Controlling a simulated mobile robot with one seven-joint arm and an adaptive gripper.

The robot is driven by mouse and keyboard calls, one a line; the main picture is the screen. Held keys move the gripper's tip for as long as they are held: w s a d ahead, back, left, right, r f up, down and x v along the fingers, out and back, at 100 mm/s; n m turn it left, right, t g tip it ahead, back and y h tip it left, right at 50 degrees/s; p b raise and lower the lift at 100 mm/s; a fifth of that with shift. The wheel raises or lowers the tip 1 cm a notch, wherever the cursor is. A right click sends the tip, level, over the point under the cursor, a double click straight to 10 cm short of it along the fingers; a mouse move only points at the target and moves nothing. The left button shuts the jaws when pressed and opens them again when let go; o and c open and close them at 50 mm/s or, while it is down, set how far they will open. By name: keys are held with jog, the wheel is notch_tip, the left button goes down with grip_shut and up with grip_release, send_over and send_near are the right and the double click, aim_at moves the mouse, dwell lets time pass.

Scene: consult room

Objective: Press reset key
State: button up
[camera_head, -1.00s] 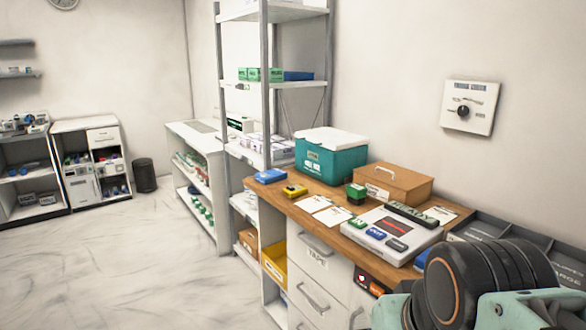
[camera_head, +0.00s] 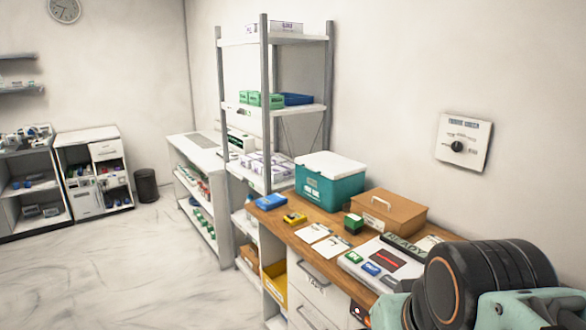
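A flat white device (camera_head: 418,267) lies on the wooden counter at the lower right. On its near-left edge are a green key (camera_head: 353,257) and a blue key (camera_head: 371,268). A further key seems to lie beside them, close to my arm. The key labels are too small to read, so I cannot tell which one is the reset key. A red strip (camera_head: 388,258) shows on its dark panel, and a bar behind it seems to read READY (camera_head: 405,245). My arm hides the device's right part. My gripper's fingers are not in view.
A wall dial panel (camera_head: 463,142) hangs above. The floor (camera_head: 110,270) at left is clear.

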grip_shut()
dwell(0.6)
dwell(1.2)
